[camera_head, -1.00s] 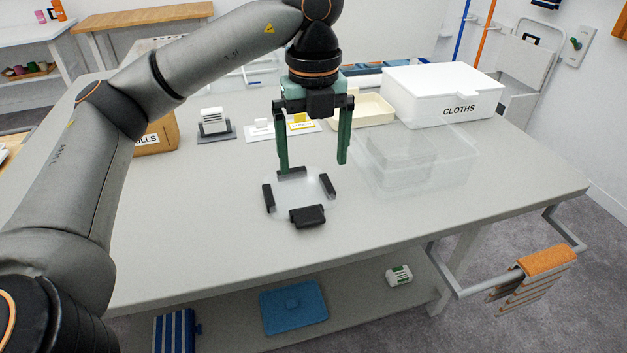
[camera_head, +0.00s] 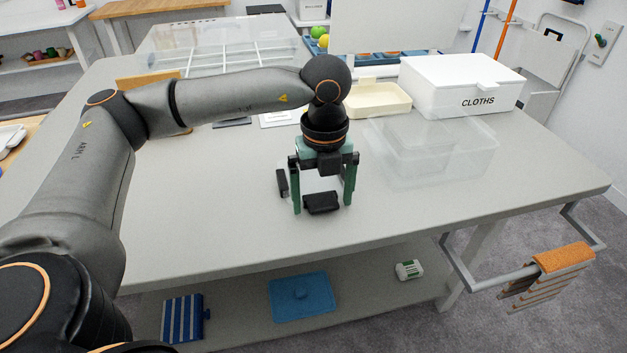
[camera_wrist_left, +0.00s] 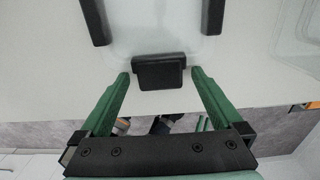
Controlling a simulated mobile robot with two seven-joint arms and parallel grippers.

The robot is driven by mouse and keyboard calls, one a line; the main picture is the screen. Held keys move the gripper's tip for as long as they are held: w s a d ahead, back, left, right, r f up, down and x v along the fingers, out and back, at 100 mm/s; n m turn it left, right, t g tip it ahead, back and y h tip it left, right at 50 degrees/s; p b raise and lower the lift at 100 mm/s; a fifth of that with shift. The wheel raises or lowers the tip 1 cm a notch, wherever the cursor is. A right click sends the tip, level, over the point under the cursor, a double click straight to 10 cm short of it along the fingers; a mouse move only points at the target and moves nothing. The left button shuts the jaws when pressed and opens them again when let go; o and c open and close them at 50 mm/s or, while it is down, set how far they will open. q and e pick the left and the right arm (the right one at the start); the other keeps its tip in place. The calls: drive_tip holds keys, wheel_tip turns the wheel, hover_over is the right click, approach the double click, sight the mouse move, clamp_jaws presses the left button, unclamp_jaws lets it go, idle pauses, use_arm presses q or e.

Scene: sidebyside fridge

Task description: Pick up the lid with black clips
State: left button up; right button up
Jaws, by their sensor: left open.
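The clear lid with black clips lies flat on the grey table, mostly under my left gripper (camera_head: 322,208). Its front black clip (camera_head: 321,203) and left clip (camera_head: 282,183) show in the head view; the rest is hidden behind the gripper. In the left wrist view the lid's clear panel (camera_wrist_left: 155,42) shows with clips on its edges. My left gripper has green fingers, points down and is open. The front clip (camera_wrist_left: 159,73) lies between its two fingertips (camera_wrist_left: 159,76), with a gap on each side. My right gripper is not in view.
A clear box (camera_head: 432,155) stands right of the lid. Behind it are a cream tray (camera_head: 378,101) and a white box marked CLOTHS (camera_head: 465,88). A clear divided case (camera_head: 225,48) stands at the back. The table's front is clear.

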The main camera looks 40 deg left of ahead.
use_arm(q)
drive_tip(key=c, duration=1.4)
drive_tip(key=shift+r, duration=0.15)
